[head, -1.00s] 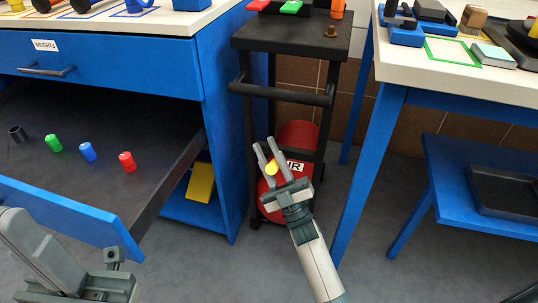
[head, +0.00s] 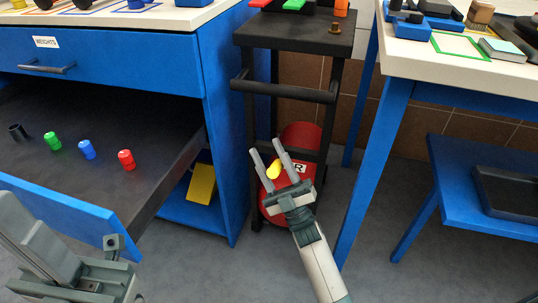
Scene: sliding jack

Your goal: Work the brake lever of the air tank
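The red air tank (head: 300,137) stands low inside a dark cart. A white label (head: 299,169) on it is partly hidden by my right gripper. A yellow lever end (head: 273,170) shows at the tank's front, between the fingers of my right gripper (head: 266,146). The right gripper is open, its two grey fingers apart on either side of the yellow piece. I cannot tell whether a finger touches it. My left gripper (head: 112,250) is only partly in view at the lower left, over the floor, and its fingers cannot be made out.
The cart's handle bar (head: 282,91) runs across above the tank. An open drawer (head: 75,222) with several small weights juts out at the left. A white-topped blue table (head: 395,90) stands at the right, with a lower blue shelf (head: 450,190).

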